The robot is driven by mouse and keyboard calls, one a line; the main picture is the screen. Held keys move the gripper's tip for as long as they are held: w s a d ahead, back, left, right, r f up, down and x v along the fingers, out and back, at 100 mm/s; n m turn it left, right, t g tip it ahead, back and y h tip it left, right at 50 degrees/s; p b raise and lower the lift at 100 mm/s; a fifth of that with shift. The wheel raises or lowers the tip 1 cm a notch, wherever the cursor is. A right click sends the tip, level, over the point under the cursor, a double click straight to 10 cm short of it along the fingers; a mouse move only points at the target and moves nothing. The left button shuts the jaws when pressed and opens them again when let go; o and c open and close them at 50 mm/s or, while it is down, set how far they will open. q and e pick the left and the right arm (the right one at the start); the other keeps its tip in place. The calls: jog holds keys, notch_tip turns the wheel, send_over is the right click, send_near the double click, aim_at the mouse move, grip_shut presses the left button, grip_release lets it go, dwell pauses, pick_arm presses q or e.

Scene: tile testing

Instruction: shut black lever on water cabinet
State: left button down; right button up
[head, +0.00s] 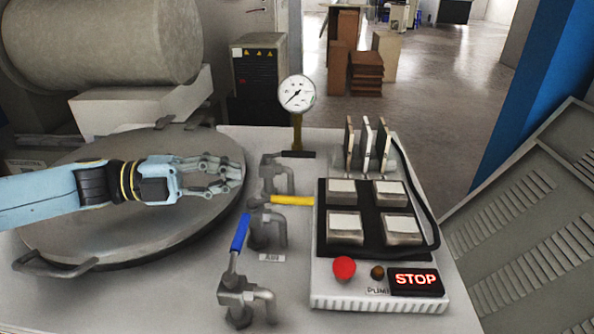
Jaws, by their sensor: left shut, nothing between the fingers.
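The black lever (298,154) lies at the rear valve (274,174) on the light cabinet top (165,295), just below the pressure gauge (297,93). It points to the right, roughly level. My left gripper (238,176) is shut and empty. It is over the round grey lid, to the left of the rear valve and apart from the black lever. My right gripper is not in view.
A yellow lever (292,200) and a blue lever (240,233) sit on valves nearer the front. The pump box (325,290) with a red button (344,267) and STOP sign (415,280) stands right. The round lid (150,235) has handles.

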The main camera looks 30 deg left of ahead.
pick_arm(q)
jog(key=w+d+f+b, duration=0.1)
jog(key=w+d+b, duration=0.1)
jog(key=w+d, duration=0.4)
jog(key=w, duration=0.4)
jog(key=shift+f, duration=0.15)
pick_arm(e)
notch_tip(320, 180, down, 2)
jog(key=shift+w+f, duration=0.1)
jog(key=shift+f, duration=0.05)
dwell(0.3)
pick_arm(q)
jog(key=shift+w+n+t+y+p, duration=0.15)
jog(key=shift+n+t+y+p, duration=0.15)
jog(key=shift+p, duration=0.15)
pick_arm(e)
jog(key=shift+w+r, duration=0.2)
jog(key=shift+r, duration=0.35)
